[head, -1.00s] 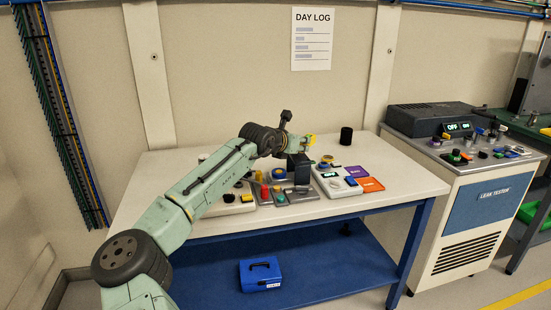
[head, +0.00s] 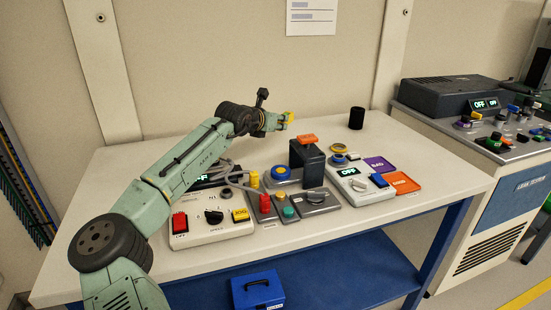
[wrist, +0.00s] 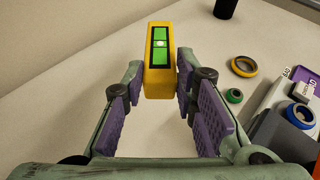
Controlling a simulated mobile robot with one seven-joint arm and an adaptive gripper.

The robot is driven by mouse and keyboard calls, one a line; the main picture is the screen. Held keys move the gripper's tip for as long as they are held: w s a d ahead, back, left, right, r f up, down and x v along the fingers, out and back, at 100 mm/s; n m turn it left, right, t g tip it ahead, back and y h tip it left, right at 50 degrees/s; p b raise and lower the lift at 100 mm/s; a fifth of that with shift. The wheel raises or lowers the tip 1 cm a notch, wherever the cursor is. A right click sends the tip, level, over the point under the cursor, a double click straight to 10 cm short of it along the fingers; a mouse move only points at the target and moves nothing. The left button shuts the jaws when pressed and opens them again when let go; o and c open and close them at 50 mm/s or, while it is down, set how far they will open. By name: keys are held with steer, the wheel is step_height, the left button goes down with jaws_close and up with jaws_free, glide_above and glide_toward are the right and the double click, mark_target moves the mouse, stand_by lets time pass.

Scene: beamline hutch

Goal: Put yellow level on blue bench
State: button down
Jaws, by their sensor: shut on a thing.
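The yellow level (wrist: 158,82), a small block with a green window on its face, is between the tips of my gripper (wrist: 160,68) in the wrist view. In the head view the level (head: 289,116) shows as a small yellow piece at the end of my arm. My gripper (head: 281,121) is shut on it, held up over the back part of the bench. The blue bench (head: 449,240) has a pale top, blue legs and a blue lower shelf. Pale surface lies below the level in the wrist view.
Control boxes with knobs and buttons (head: 212,228) fill the bench's middle. A dark upright block (head: 306,160), purple and orange plates (head: 403,182) and a black cylinder (head: 356,118) stand further right. A blue case (head: 258,292) is below.

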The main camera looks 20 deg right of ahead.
mark_target(276, 156)
step_height(276, 156, down, 8)
steer(key=shift+s+f+p, duration=0.1)
steer(key=shift+f+p, duration=0.1)
steer(key=shift+p, duration=0.35)
steer(key=shift+f, duration=0.1)
steer(key=shift+f, duration=0.15)
steer(key=c, duration=1.3)
jaws_free()
steer(key=shift+r, duration=0.25)
steer(key=shift+s+a, duration=0.25)
steer(key=b+v, duration=0.2)
steer(key=v, duration=0.9)
steer(key=shift+a+r, duration=0.1)
steer(key=shift+r, duration=0.1)
